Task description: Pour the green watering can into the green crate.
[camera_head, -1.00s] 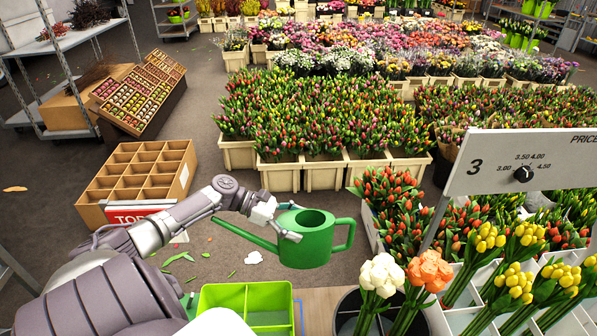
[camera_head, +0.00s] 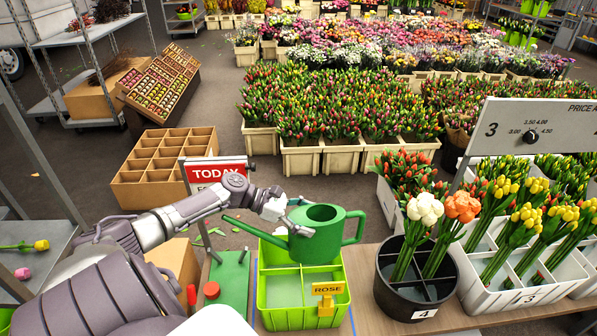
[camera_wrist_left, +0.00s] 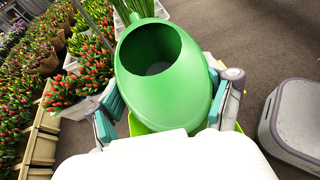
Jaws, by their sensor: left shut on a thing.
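The green watering can (camera_head: 317,243) is upright above the far part of the bright green crate (camera_head: 302,317), its spout pointing left and its handle right. My left gripper (camera_head: 291,222) is shut on the can's body; in the left wrist view its fingers press the can (camera_wrist_left: 160,85) from both sides. The can's open top faces the wrist camera. My right gripper is not in view.
A black round bucket (camera_head: 397,300) with white and orange flowers stands right of the crate. White crates (camera_head: 530,292) of yellow tulips are further right. A green board (camera_head: 232,283) with a red knob lies left, near a TODAY sign (camera_head: 216,172).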

